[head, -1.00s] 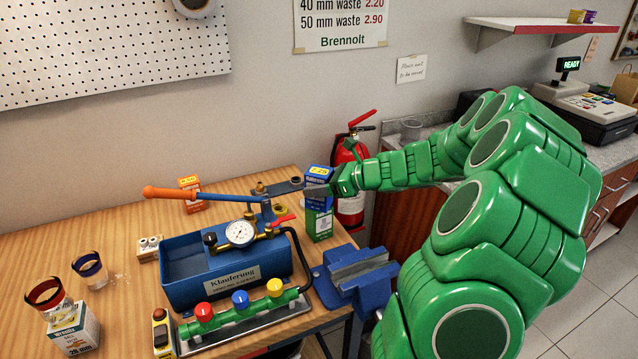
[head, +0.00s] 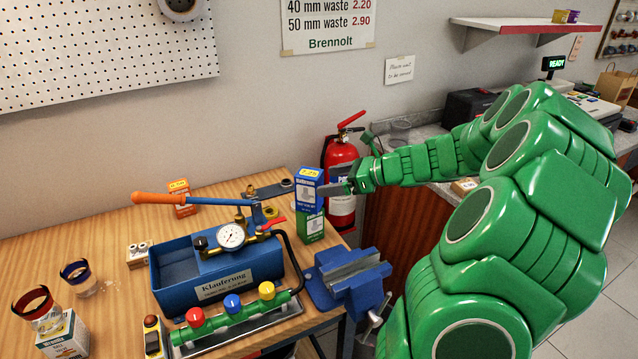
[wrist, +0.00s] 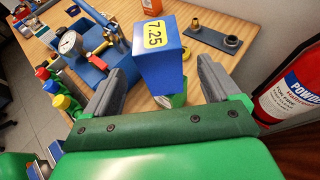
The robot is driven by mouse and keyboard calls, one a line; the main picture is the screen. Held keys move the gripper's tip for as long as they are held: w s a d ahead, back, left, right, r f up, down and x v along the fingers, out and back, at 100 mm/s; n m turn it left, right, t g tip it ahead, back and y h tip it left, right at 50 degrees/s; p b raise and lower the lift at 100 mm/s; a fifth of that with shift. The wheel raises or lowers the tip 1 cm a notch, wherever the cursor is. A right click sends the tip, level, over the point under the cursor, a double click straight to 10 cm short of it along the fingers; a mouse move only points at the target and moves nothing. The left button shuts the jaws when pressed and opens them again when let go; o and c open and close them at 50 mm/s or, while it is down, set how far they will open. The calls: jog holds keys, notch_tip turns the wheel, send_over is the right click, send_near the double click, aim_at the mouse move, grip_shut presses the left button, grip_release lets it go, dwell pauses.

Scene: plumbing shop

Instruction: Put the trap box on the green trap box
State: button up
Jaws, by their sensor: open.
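The blue trap box (head: 307,192), with a yellow 7.25 label on top, stands upright on the green trap box (head: 312,230) near the back right of the wooden bench. My gripper (head: 328,189) is open just right of the blue box. In the wrist view, the blue box (wrist: 160,62) is ahead of and between the spread fingers (wrist: 158,88), with gaps on both sides. Part of the green box (wrist: 176,100) shows beneath it; the rest is hidden.
A blue test pump (head: 225,270) with an orange-handled lever stands left of the boxes. A blue vise (head: 345,280) sits in front at the bench edge. A red fire extinguisher (head: 341,165) is close behind my gripper. An orange box (head: 180,200) stands further left.

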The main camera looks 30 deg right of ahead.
jog(key=shift+v, duration=2.45)
jog(key=shift+a, duration=0.1)
jog(key=s+a+r+n+g+h, duration=0.1)
jog(key=s+a+n+g, duration=0.4)
jog(key=a, duration=0.7)
jog(key=s+a+r+n+g+h, duration=0.1)
jog(key=s+a+n+g, duration=0.2)
jog(key=s+a+n, duration=0.65)
jog(key=s+a+f+n+g+h, duration=0.1)
jog(key=s+n+h, duration=0.2)
jog(key=s+n, duration=0.3)
jog(key=s+a+f+n+g+h, duration=0.2)
jog(key=s+n+h, duration=0.2)
jog(key=s, duration=0.9)
jog(key=shift+s+a+f+n, duration=0.25)
jog(key=shift+n, duration=0.8)
